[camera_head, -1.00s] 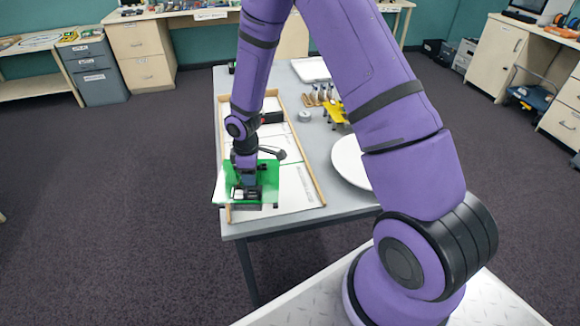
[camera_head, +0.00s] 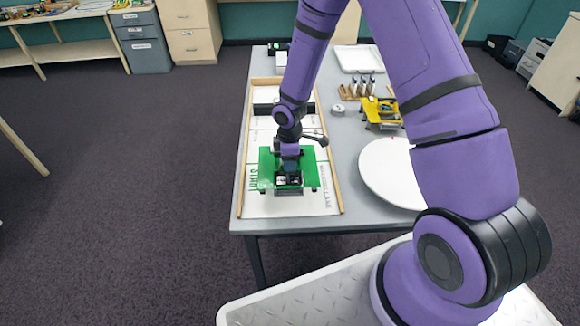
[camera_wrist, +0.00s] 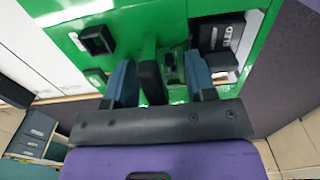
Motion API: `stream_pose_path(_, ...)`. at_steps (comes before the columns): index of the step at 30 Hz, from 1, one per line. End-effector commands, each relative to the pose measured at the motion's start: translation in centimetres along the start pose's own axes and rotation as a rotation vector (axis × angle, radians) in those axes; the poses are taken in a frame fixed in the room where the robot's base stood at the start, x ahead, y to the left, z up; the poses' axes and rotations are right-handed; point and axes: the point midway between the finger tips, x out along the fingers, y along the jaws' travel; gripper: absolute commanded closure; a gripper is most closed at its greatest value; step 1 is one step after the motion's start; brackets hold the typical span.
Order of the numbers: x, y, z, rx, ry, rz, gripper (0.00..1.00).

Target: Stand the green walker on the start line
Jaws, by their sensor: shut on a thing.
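The green walker (camera_head: 268,165) is a flat green plate with dark parts. In the head view it is over the near part of the white lane board (camera_head: 290,205), beside the printed word START. My gripper (camera_head: 289,182) is on top of it, shut on its raised middle part. In the wrist view the green plate (camera_wrist: 110,15) fills the top, and my two blue-grey fingers (camera_wrist: 160,78) clasp a dark upright piece. The start line itself is mostly hidden under the walker and my arm. I cannot tell whether its feet touch the board.
Wooden rails border the lane, the right one (camera_head: 330,170) close to the walker. A black bar (camera_head: 264,108) lies across the lane farther back. A white round plate (camera_head: 392,175), a yellow walker (camera_head: 378,112) and a wooden rack (camera_head: 360,90) stand to the right.

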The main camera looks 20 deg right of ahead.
Motion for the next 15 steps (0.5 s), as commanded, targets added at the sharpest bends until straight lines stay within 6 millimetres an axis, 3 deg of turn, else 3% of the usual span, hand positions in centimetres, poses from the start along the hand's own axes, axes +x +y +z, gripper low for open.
stream_pose_path(8,3.2,-0.1,0.0,-0.001,-0.001,-0.002,0.78)
stream_pose_path(15,3.4,0.0,0.0,0.001,0.000,0.001,0.78)
